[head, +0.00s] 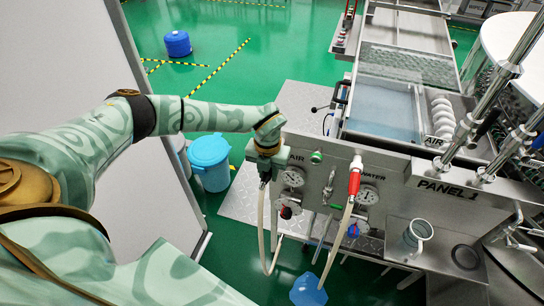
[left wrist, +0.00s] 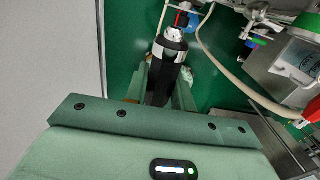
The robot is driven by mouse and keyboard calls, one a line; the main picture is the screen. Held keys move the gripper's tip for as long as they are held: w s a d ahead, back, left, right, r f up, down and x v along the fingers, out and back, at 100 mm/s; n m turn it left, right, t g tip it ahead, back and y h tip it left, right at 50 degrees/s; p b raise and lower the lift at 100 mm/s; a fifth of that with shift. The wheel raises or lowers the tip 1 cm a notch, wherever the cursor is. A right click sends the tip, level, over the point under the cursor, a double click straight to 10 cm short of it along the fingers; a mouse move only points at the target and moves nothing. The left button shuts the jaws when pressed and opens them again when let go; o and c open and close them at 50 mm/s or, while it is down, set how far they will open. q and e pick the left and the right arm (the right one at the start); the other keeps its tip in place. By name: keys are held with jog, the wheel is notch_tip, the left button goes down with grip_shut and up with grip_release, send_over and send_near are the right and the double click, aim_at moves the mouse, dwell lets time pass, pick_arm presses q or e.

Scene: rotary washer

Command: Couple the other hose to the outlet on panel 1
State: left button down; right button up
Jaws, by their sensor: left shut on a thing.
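My left gripper (head: 265,160) is shut on the end of a beige hose (head: 262,222), just left of panel 1 (head: 345,155). In the left wrist view, a black and silver hose end (left wrist: 166,68) sits between the fingers. The hose hangs down and loops back up towards the left gauge. The green-ringed AIR outlet (head: 316,157) shows bare, to the right of the gripper and apart from it. A red coupling (head: 355,178) with the second hose (head: 340,232) sits at the WATER outlet; it also shows in the left wrist view (left wrist: 312,114). My right gripper is not in view.
Two gauges (head: 293,176) and several valves sit on the panel below the outlets. A blue bin (head: 209,160) stands on the floor behind my arm. A pale wall (head: 150,150) is at left.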

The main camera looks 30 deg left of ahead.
pick_arm(q)
jog(key=s+p, duration=0.1)
jog(key=s, duration=0.1)
jog(key=s+d+p, duration=0.1)
jog(key=s+p, duration=0.1)
jog(key=shift+s, duration=0.1)
dwell(0.3)
jog(key=shift+d, duration=0.2)
jog(key=shift+w+d+p, duration=0.15)
jog(key=shift+w+d, duration=0.1)
jog(key=shift+d, duration=0.65)
jog(key=shift+w+d+p, duration=0.15)
jog(key=shift+w+d, duration=0.1)
jog(key=shift+d, duration=0.65)
jog(key=shift+w+d, duration=0.25)
jog(key=shift+d, duration=0.75)
jog(key=shift+w+d, duration=0.2)
jog(key=shift+d, duration=0.75)
